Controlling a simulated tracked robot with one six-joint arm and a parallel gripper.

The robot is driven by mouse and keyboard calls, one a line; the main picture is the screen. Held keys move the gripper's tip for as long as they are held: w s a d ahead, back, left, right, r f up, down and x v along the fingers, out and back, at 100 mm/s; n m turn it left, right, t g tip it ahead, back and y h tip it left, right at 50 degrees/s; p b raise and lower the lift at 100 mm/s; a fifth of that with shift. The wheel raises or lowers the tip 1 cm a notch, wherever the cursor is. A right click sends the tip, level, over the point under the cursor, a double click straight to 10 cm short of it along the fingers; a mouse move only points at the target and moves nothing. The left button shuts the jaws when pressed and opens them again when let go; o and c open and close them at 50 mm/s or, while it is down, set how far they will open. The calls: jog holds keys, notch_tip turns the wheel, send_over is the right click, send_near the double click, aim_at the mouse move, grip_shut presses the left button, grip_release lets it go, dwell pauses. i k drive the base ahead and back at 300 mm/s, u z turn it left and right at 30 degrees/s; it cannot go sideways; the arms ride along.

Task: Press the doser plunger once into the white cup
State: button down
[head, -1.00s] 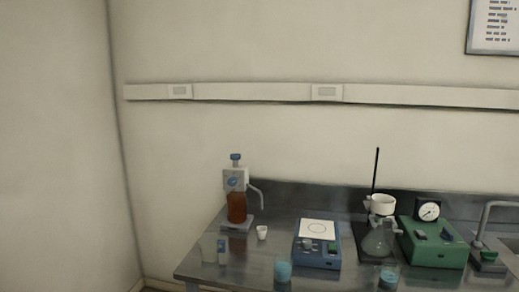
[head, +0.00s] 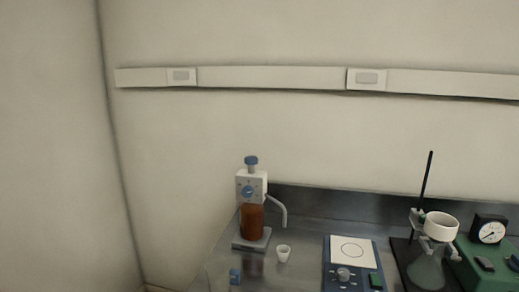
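The doser (head: 252,205) stands at the left of the bench in the head view: an amber bottle on a grey base, with a white pump head and a bent spout to the right. Its blue plunger (head: 251,161) sits on top. The white cup (head: 283,253) stands upright on the bench, right of the bottle, near and below the spout tip. I cannot tell if it is exactly under the tip. My gripper is not in view.
A blue device with a white top plate (head: 353,250) stands right of the cup. A stand with a flask and white funnel (head: 440,227), then a green device with a gauge (head: 489,230), are further right. A small blue object (head: 235,276) is at front left.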

aim_at(251, 161)
jog(key=u, duration=0.4)
jog(key=i, duration=1)
jog(key=u, duration=0.6)
